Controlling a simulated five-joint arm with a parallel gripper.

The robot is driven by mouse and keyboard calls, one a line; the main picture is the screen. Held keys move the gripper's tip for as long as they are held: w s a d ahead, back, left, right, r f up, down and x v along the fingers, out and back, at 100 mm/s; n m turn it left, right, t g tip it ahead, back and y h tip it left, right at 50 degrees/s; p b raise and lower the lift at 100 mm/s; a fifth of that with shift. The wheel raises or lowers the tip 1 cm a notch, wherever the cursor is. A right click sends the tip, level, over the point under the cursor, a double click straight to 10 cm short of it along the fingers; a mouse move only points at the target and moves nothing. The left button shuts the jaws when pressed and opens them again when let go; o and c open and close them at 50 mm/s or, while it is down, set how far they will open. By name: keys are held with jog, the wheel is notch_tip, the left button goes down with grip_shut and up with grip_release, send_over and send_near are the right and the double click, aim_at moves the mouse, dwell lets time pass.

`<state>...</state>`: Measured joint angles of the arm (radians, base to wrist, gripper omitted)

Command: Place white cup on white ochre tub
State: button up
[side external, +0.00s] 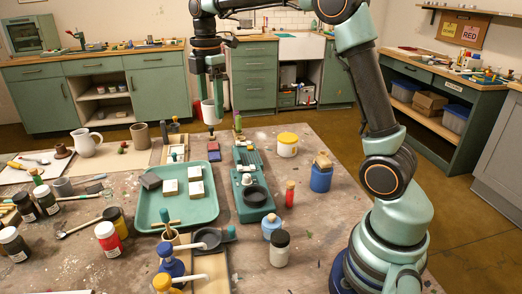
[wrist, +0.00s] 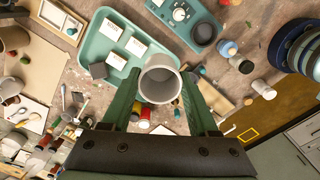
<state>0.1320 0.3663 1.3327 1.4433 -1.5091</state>
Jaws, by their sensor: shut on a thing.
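The white cup (side external: 208,113) is in my gripper (side external: 215,92), held up above the table behind the green tray. In the wrist view the cup (wrist: 160,80) sits between the two green fingers of my gripper (wrist: 160,88), its open mouth facing the camera. My gripper is shut on it. The white ochre tub (side external: 287,149), a white tub with a yellow-ochre lid, stands upright on the table to the right of the cup and lower. The tub and cup are apart. I cannot make out the tub in the wrist view.
The green tray (side external: 157,213) holds pale blocks and a dark one. A green device (side external: 246,168) with a black dish stands between tray and tub. A blue jar (side external: 320,179) and a red bottle (side external: 290,194) stand in front of the tub. A white pitcher (side external: 86,142) is at left.

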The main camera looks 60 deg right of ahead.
jog(key=d+r+m, duration=0.2)
jog(key=d+m, duration=0.4)
jog(key=d, duration=1.1)
jog(key=m, duration=0.5)
send_over(290, 141)
notch_tip(290, 141, down, 20)
jog(key=shift+d, duration=0.15)
jog(key=shift+f, duration=0.15)
jog(key=o, duration=1.4)
jog(key=shift+c, duration=0.2)
